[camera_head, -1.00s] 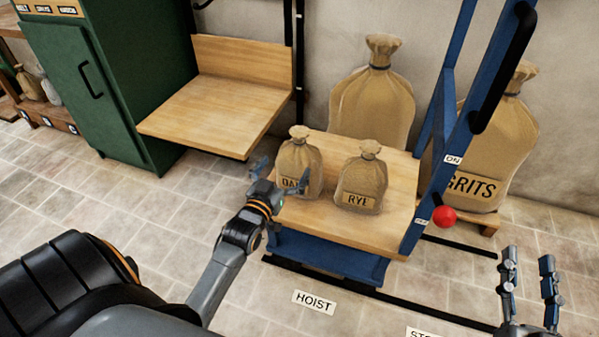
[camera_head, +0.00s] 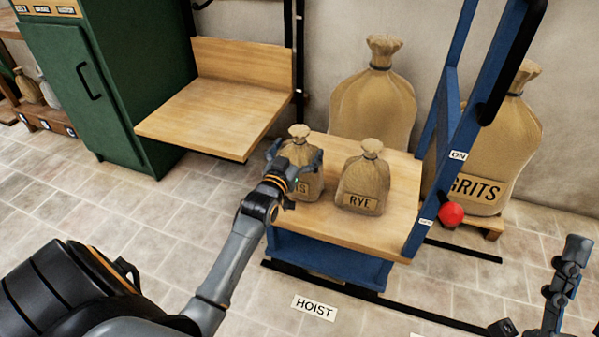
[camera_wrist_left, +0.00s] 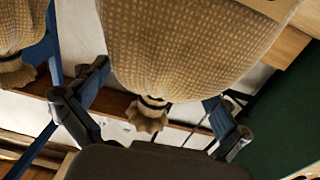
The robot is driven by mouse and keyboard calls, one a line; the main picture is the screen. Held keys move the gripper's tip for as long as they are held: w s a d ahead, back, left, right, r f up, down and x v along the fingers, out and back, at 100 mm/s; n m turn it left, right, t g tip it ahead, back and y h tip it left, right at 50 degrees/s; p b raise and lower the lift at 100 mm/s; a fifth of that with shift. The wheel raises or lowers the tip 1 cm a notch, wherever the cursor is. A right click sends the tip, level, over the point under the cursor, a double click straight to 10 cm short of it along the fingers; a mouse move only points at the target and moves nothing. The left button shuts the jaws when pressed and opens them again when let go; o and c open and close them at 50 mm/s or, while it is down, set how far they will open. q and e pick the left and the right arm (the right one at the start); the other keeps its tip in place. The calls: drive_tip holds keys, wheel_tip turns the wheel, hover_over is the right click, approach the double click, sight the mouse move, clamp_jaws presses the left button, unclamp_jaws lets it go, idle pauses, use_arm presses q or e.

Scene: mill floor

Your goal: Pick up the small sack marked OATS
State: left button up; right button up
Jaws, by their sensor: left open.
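The small OATS sack (camera_head: 313,184) stands upright at the left of the hoist's wooden platform, its label partly hidden by my left gripper. My left gripper (camera_head: 296,160) is open at the sack's upper part, with its fingers spread toward either side. In the left wrist view the sack (camera_wrist_left: 190,45) appears upside down, its tied neck between the open fingers (camera_wrist_left: 152,102). I cannot tell whether they touch it. My right gripper (camera_head: 565,275) is at the lower right, seen edge-on and away from the sacks.
A RYE sack (camera_head: 364,180) stands close to the right on the platform (camera_head: 390,230). The blue hoist frame (camera_head: 432,185) with a red knob (camera_head: 451,214) rises right. Large sacks, including GRITS (camera_head: 490,150), stand behind. A wooden shelf (camera_head: 205,105) and green cabinet (camera_head: 85,60) are left.

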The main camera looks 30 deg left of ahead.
use_arm(q)
drive_tip(key=shift+w, duration=0.25)
drive_tip(key=c, duration=1.7)
drive_tip(key=shift+a+r, duration=0.1)
drive_tip(key=shift+r, duration=0.1)
drive_tip(key=shift+c, duration=0.2)
drive_tip(key=shift+r, duration=0.1)
